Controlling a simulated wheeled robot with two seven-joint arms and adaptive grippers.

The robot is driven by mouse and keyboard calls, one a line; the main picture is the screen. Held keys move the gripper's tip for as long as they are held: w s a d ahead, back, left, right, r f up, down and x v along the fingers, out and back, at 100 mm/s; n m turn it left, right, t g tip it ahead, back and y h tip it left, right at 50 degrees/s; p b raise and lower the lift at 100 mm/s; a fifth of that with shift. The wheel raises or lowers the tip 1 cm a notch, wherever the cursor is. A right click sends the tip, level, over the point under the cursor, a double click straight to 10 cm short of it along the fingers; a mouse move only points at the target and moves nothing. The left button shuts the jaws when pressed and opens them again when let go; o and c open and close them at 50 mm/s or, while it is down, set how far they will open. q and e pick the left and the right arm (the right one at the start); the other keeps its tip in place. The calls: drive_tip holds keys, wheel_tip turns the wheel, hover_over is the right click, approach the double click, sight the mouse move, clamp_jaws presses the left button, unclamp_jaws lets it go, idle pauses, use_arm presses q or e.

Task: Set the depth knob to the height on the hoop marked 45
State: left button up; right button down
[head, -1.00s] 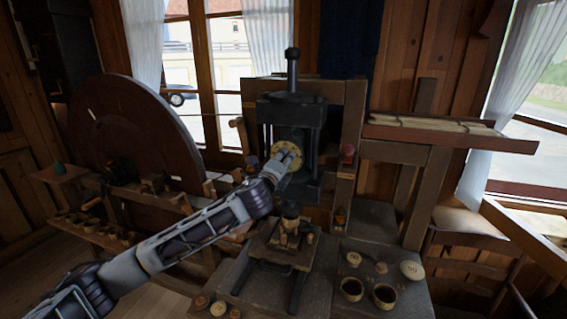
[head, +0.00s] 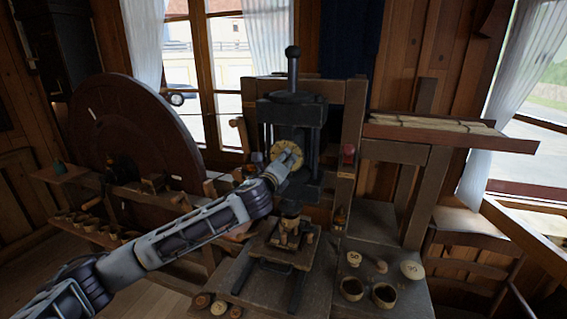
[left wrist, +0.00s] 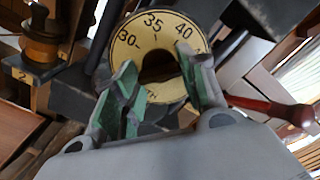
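The pale yellow hoop (head: 283,147) is on the front of the dark press in the head view. In the left wrist view the hoop (left wrist: 172,36) shows 30, 35 and 40, with 35 near the top. The 45 is not seen; the right finger covers the hoop past 40. The dark depth knob (left wrist: 160,65) sits inside the hoop. No pointer on the knob can be made out. My right gripper is out of view.
A press (head: 294,110) with an upright handle holds the hoop. A red-ended lever (left wrist: 298,115) is close on the right of the left gripper. Numbered round pieces (head: 353,258) and cups (head: 384,294) stand on the bench. A large wheel (head: 130,140) is at left.

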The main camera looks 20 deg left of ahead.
use_arm(q)
drive_tip(key=o, duration=0.4)
drive_tip(key=shift+f, duration=0.1)
drive_tip(key=shift+s+a, duration=0.2)
drive_tip(key=shift+s, duration=5.8)
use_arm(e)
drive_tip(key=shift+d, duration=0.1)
